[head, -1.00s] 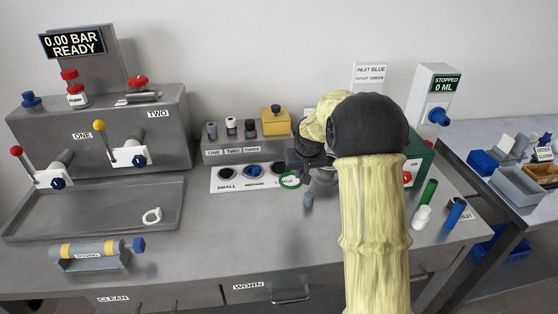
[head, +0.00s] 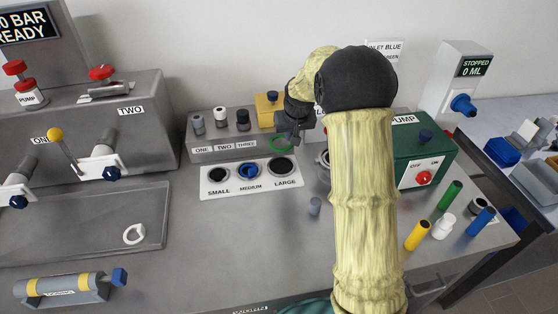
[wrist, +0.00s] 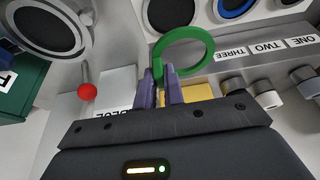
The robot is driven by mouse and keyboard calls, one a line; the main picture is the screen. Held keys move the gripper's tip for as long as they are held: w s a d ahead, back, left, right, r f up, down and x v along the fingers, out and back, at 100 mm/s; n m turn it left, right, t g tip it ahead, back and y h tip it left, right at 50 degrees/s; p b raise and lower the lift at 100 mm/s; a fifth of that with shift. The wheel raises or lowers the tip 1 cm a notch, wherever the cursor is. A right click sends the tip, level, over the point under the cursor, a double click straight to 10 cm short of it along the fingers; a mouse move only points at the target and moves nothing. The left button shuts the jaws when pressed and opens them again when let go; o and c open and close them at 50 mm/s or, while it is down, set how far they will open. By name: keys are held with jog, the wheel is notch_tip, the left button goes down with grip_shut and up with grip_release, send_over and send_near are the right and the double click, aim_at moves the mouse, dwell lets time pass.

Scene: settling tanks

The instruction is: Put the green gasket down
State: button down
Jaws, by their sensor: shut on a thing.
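The green gasket (wrist: 212,47) is a thin ring, held by one edge between the purple-grey fingers of my gripper (wrist: 162,76). In the head view my gripper (head: 287,140) holds the gasket (head: 272,143) up in the air, in line with the front of the labelled grey block, just beyond the LARGE hole. The wrist view shows the ring whole, sticking out past the fingertips. My arm hides part of the bench behind the gripper.
A white plate (head: 208,192) has holes marked SMALL, MEDIUM and LARGE; a blue ring is at MEDIUM. The grey block (head: 190,153) marked ONE, TWO, THREE stands behind it. A green pump box (head: 408,150) is right. A white ring (head: 134,234) lies in the left tray.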

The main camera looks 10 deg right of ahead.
jog(key=shift+r, duration=0.1)
jog(key=shift+f, duration=3.15)
jog(key=shift+f+p, duration=0.35)
jog(key=shift+f, duration=1.55)
jog(key=c, duration=1.5)
grip_release()
